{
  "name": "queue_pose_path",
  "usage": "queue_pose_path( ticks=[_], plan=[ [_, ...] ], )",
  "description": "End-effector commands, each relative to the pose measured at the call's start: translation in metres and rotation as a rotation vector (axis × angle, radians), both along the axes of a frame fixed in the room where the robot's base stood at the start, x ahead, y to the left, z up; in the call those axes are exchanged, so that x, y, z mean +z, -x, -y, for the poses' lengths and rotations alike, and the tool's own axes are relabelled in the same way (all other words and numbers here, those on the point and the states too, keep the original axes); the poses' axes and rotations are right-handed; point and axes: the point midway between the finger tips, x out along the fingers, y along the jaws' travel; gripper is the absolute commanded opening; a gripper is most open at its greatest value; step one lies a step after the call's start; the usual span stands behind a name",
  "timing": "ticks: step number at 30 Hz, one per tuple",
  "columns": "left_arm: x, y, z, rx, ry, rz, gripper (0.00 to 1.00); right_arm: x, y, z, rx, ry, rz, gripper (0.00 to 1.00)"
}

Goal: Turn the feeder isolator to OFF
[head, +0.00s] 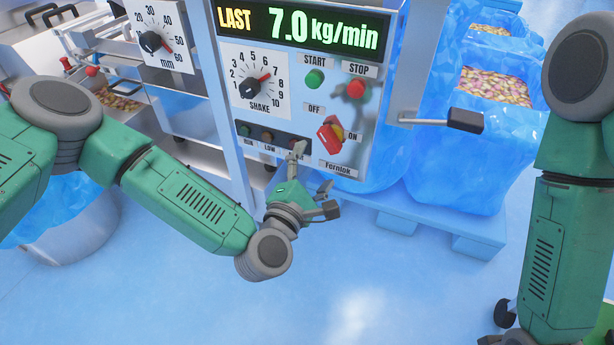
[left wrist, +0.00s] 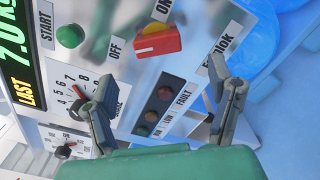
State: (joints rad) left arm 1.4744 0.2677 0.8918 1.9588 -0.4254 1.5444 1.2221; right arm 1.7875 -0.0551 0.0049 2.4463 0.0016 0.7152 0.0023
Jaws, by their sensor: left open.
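The feeder isolator (head: 329,136) is a red handle on a yellow base, low on the grey control panel (head: 283,122). An OFF label (head: 314,108) sits at its upper left and an ON label (head: 355,136) at its right. I cannot tell for certain which label the handle points at. In the left wrist view the isolator (left wrist: 158,42) is ahead of the fingers. My left gripper (head: 313,170) is open and empty, just below the isolator and apart from it. My right gripper (head: 503,326) shows only partly at the lower right; its jaws are unclear.
A green START button (head: 315,79), a red STOP button (head: 355,88) and a SHAKE dial (head: 253,84) are above the isolator. Indicator lamps (left wrist: 152,110) lie below it. A black-ended lever (head: 465,120) sticks out right. Blue-lined bins (head: 465,152) stand behind.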

Motion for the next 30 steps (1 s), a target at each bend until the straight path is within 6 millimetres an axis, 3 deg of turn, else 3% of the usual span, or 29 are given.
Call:
queue_pose_path(
  ticks=[3,9,25,28,30],
  plan=[
    [-0.001,0.019,-0.007,0.000,0.001,-0.003,0.76,0.000,0.000,0.000,0.000,0.000,0.000,0.00],
    [-0.001,0.034,-0.012,0.001,0.001,-0.001,0.76,0.000,0.000,0.000,0.000,0.000,0.000,0.00],
    [-0.001,0.036,-0.012,-0.002,-0.004,-0.002,0.76,-0.001,-0.002,0.000,0.000,0.000,-0.002,0.00],
    [-0.013,0.046,-0.006,-0.047,-0.076,-0.023,0.76,-0.001,-0.002,0.000,0.000,0.000,-0.002,0.00],
    [-0.033,0.063,0.000,-0.128,-0.202,-0.056,0.76,-0.001,-0.002,0.000,0.000,0.000,-0.002,0.00]
  ],
)
